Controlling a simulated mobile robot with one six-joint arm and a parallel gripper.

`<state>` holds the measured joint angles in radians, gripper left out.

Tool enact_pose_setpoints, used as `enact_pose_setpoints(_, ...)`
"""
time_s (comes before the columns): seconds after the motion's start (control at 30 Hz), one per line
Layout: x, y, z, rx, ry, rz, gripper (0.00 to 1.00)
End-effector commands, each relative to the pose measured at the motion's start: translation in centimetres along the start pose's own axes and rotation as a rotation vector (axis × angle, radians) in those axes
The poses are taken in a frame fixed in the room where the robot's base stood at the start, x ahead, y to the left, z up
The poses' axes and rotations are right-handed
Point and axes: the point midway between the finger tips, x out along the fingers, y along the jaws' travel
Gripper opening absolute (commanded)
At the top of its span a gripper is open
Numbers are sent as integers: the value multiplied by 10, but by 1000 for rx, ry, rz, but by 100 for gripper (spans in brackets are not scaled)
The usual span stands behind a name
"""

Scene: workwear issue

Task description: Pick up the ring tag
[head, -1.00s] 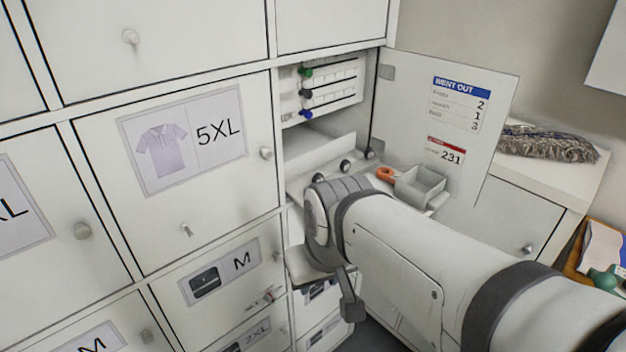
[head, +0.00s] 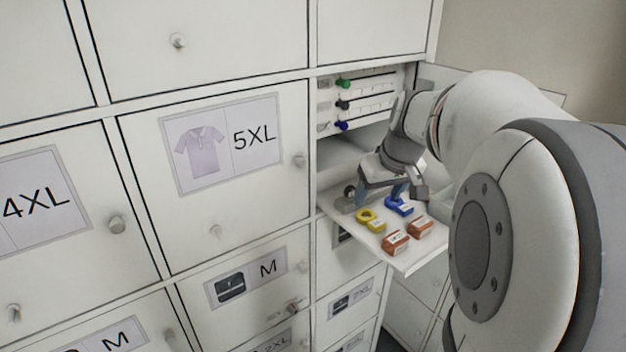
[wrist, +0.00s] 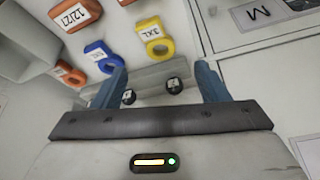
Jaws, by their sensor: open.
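My gripper (head: 380,193) is open and empty above the pull-out shelf, close to the tags. Its two blue fingers also show in the wrist view (wrist: 160,70). A yellow ring tag marked 3XL (head: 370,219) lies flat on the shelf, and in the wrist view (wrist: 154,36) it lies beyond the fingertips, between their lines. A blue ring tag (head: 399,206) lies beside it; in the wrist view (wrist: 103,56) it is near the left fingertip. Two orange tags (head: 395,243) (head: 420,227) lie nearer the shelf's front edge; one reads 12/27 in the wrist view (wrist: 75,14).
A grey strip with two black knobs (wrist: 174,86) lies between the fingers in the wrist view. The white shelf (head: 408,262) sticks out from the locker wall. Rails with coloured knobs (head: 342,84) are above the shelf.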

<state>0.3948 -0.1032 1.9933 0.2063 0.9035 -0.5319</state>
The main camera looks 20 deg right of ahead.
Motion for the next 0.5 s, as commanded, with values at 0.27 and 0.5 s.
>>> enact_pose_setpoints(0.27, 29, 2, -2, -1, -2, -1, 68)
enact_pose_setpoints(0.5, 64, 0, 0, 1, -3, -1, 68)
